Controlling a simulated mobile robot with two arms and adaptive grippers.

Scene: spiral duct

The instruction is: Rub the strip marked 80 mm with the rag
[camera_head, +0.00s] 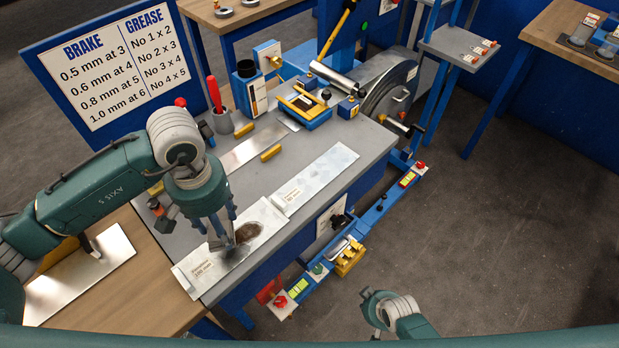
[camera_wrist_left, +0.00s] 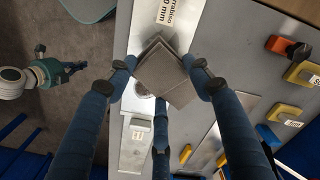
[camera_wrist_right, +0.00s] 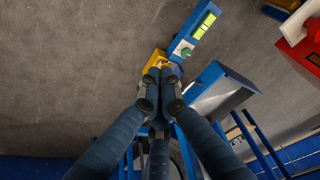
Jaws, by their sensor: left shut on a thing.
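My left gripper (camera_head: 222,228) is shut on a folded grey-brown rag (camera_wrist_left: 168,72). It is over the nearest metal strip (camera_head: 265,215), by a dark brown smear (camera_head: 247,232). In the head view the rag (camera_head: 234,250) looks low at the strip; I cannot tell whether it touches. That strip's label (camera_head: 199,272) is small and seems to read a three-digit mm size. Another strip (camera_head: 325,172) lies behind it, with a label (camera_head: 290,195) that seems to read 80 mm. My right gripper (camera_wrist_right: 160,85) looks shut and empty, away from the bench.
The grey bench (camera_head: 240,185) also bears another metal sheet (camera_head: 255,145), yellow blocks, a cup (camera_head: 222,120) with a red-handled tool and a blue-yellow device (camera_head: 304,108). A blue rail (camera_head: 375,215) with small parts runs along the bench front.

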